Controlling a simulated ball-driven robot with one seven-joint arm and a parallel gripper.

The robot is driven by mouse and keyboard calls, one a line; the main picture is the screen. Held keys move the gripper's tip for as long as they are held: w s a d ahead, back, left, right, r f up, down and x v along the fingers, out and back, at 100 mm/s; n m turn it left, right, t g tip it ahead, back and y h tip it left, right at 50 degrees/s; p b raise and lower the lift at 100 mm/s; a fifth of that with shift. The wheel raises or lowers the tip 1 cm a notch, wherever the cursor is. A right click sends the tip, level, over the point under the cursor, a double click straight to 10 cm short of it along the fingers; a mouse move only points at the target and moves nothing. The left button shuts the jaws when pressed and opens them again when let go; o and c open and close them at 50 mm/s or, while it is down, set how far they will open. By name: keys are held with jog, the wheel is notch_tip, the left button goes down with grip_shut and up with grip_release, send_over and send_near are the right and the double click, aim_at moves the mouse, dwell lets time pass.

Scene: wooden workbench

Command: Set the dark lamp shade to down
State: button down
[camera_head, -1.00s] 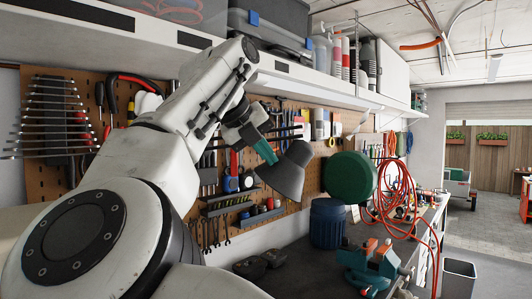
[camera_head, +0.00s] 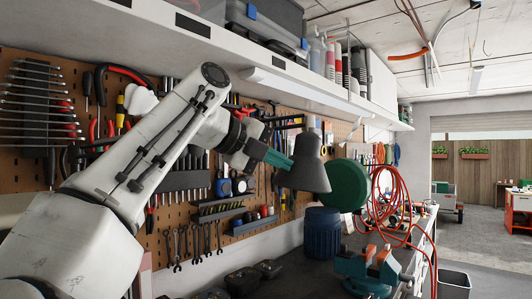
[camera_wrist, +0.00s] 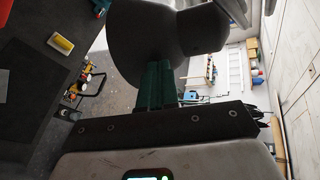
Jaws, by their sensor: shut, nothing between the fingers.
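The dark grey lamp shade (camera_head: 307,172) is a cone with a narrow neck at its top. Its wide mouth faces mostly downward, with a slight tilt. My gripper (camera_head: 289,163) has green fingers, shut with nothing between them. Their tips lie against or very close to the left side of the shade; I cannot tell whether they touch. In the wrist view the shade (camera_wrist: 140,42) fills the upper middle, just beyond the shut green fingers of my gripper (camera_wrist: 158,72). The lamp's arm and mount are hard to make out in the head view.
A green round object (camera_head: 346,186) hangs just right of the shade. A blue drum (camera_head: 322,233) and a teal vise (camera_head: 367,268) stand on the bench below. A shelf (camera_head: 290,72) runs above and a tool pegboard (camera_head: 170,222) behind.

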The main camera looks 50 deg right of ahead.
aim_at(295, 171)
jog(key=shift+s+d+f+n+g+h+b, duration=0.35)
jog(key=shift+s+d+f+n+h+b, duration=0.15)
jog(key=shift+h+b, duration=0.25)
jog(key=shift+s+d+f+n+g+h+b, duration=0.4)
jog(key=shift+f+h+b, duration=0.2)
jog(key=shift+h+b, duration=0.15)
